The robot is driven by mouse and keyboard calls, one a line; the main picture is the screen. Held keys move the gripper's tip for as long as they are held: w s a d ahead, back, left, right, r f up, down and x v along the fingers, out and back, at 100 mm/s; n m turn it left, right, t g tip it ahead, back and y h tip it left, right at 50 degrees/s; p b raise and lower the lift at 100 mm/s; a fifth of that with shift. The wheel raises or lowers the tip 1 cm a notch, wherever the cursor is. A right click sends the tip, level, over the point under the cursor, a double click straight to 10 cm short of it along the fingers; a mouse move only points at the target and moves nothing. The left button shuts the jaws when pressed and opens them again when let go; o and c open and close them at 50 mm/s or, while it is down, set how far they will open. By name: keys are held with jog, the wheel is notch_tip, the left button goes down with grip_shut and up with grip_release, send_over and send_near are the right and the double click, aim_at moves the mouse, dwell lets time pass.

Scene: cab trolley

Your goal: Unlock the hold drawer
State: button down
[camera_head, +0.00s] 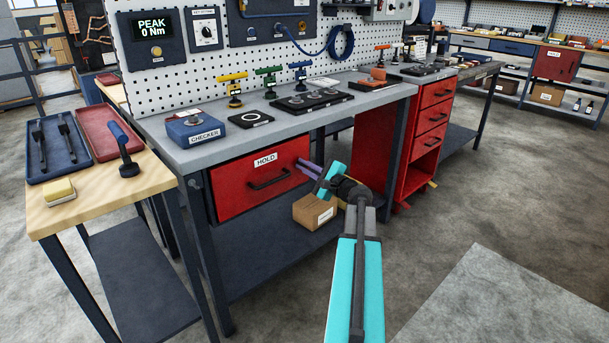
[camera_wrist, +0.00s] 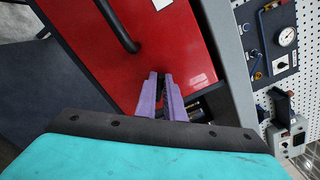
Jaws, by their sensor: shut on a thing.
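The red hold drawer (camera_head: 236,194) sits under the grey bench top, with a white HOLD label (camera_head: 265,160) and a dark bar handle (camera_head: 270,180). Its front looks flush with the bench frame. My gripper (camera_head: 304,165) is at the right end of the drawer front. In the wrist view, the purple fingertips of my gripper (camera_wrist: 162,75) are close together against the red drawer front (camera_wrist: 180,45), to the side of the handle (camera_wrist: 118,27). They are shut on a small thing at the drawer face. The fingers hide it, and no lock or key shows clearly.
A cardboard box (camera_head: 314,212) stands on the shelf below my gripper. The bench top (camera_head: 205,155) holds a blue CHECKER box (camera_head: 195,129) and several coloured tools. A wooden side table (camera_head: 100,203) with trays stands at left. The floor at right is clear.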

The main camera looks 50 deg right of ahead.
jog(key=n+b, duration=0.5)
jog(key=f+n+b, duration=0.1)
jog(key=n+b, duration=0.1)
jog(key=b, duration=0.1)
jog(key=shift+a, duration=0.1)
jog(key=shift+r+n+b, duration=0.1)
jog(key=shift+n+b, duration=0.2)
dwell(0.3)
jog(key=c, duration=1.9)
grip_release()
jog(key=shift+o, duration=0.2)
jog(key=s+a+p, duration=0.1)
jog(key=s+p, duration=0.2)
jog(key=s, duration=1)
jog(key=shift+s, duration=0.4)
